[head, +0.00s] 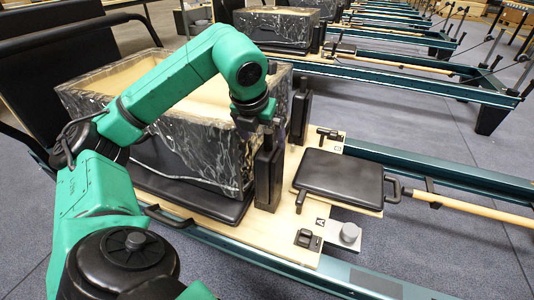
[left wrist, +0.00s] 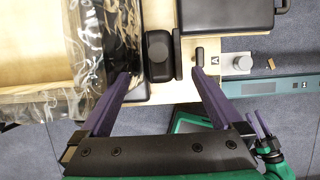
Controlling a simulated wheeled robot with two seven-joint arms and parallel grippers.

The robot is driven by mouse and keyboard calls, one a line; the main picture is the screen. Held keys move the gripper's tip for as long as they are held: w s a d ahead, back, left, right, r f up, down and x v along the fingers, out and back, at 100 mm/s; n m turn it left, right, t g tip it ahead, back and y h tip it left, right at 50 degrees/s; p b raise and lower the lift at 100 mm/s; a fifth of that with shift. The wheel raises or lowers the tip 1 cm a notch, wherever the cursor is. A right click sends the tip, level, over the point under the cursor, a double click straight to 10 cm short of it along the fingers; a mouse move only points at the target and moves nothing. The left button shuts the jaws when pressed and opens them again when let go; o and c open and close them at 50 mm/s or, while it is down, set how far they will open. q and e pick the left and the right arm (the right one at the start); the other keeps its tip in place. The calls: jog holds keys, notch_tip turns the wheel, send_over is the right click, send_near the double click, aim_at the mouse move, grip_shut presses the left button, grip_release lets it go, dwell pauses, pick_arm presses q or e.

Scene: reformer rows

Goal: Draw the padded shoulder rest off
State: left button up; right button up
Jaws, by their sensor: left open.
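The near padded shoulder rest (head: 268,175) is a black upright block on the pale wooden carriage, beside the marbled box. It also shows from above in the left wrist view (left wrist: 158,57). A second black shoulder rest (head: 300,112) stands on the far side of the carriage. My left gripper (head: 270,122) is over the top of the near rest. In the left wrist view my left gripper (left wrist: 163,76) is open, with one purple finger on either side of the rest's near end. I cannot tell if the fingers touch it.
An open box (head: 190,150) in clear wrap stands close left of the rest. A black headrest pad (head: 340,174) lies to the right. A short black peg (head: 301,200) and a grey knob (head: 349,233) are near the carriage's front edge. More reformers stand behind.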

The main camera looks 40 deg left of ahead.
aim_at(268, 132)
pick_arm(q)
jog(key=b+x, duration=0.2)
jog(key=x, duration=0.7)
jog(key=shift+w+f+b, duration=0.15)
jog(key=shift+f+b, duration=0.15)
jog(key=shift+b, duration=0.05)
grip_shut()
jog(key=shift+r+p, duration=1.1)
jog(key=shift+r, duration=0.15)
jog(key=shift+r+p, duration=0.55)
jog(key=shift+p, duration=0.05)
jog(key=shift+r+p, duration=0.55)
jog(key=shift+r, duration=0.05)
jog(key=shift+r+p, duration=0.35)
jog(key=shift+r, duration=0.05)
jog(key=shift+r+p, duration=0.45)
jog(key=shift+r, duration=0.1)
pick_arm(e)
jog(key=shift+s+d+r+n+g+h, duration=0.15)
jog(key=shift+d+r+g+h, duration=0.25)
jog(key=shift+d+g, duration=0.35)
jog(key=shift+s+d+r+n+g+h, duration=0.1)
jog(key=shift+d+r+g+h, duration=0.3)
jog(key=shift+d, duration=0.55)
jog(key=shift+s+d+r+n+g+h, duration=0.15)
jog(key=shift+d+r+g+h, duration=0.2)
jog(key=shift+d+g, duration=0.4)
